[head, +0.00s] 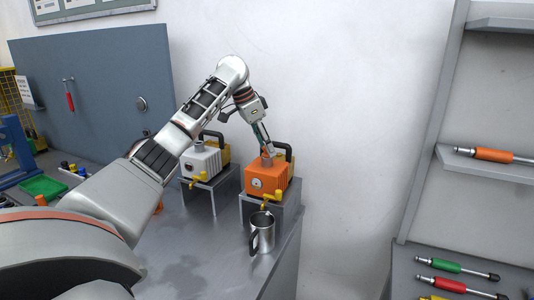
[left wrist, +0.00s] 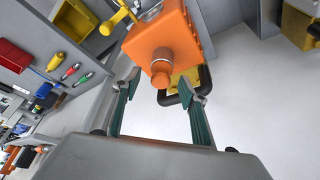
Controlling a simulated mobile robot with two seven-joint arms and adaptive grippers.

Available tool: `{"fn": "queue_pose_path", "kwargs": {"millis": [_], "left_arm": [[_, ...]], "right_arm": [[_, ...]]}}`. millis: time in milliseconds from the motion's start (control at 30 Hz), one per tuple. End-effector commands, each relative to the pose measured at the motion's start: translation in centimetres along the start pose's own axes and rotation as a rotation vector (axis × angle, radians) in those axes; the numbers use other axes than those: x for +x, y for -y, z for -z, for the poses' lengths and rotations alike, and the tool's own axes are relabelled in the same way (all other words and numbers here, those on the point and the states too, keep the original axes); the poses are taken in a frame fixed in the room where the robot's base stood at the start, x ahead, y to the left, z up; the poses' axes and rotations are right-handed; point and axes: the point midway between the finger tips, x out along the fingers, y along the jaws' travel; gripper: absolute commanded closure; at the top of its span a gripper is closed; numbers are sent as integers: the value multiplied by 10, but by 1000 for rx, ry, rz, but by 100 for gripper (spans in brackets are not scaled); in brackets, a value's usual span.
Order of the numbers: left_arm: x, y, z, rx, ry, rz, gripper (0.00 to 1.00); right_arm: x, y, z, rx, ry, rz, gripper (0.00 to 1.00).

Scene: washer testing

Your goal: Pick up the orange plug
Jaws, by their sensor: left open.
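The orange plug (left wrist: 160,77) sits on a grey metal collar on top of the orange pump unit (left wrist: 178,30). In the head view the orange pump unit (head: 264,179) stands on a grey stand on the bench, with the orange plug (head: 266,155) at its top, partly hidden by my gripper. My left gripper (head: 267,150) comes down from above, close to the plug. In the left wrist view my left gripper (left wrist: 163,88) is open, one finger on each side of the plug, with a gap to both. My right gripper is not in view.
A white pump unit (head: 201,160) stands to the left of the orange one. A metal mug (head: 262,233) stands on the bench (head: 200,255) in front. A black handle (left wrist: 205,79) rises close to the right fingertip. Shelves with tools (head: 490,155) stand at the right.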

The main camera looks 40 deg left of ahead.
Motion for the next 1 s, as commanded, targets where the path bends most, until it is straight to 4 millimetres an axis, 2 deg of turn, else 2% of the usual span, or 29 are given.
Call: {"fn": "queue_pose_path", "kwargs": {"millis": [100,333,367,467,500,833,1000], "left_arm": [[8,0,0,-1,-2,-1,57],[9,0,0,0,-2,0,57],[9,0,0,0,-2,0,62],[9,0,0,-1,-2,0,88],[9,0,0,-1,-1,0,92],[8,0,0,-1,-2,0,92],[2,0,4,-1,-3,0,92]], "right_arm": [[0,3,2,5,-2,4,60],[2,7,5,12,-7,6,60],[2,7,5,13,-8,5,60],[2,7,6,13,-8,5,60],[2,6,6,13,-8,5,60],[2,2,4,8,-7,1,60],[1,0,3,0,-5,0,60]]}}
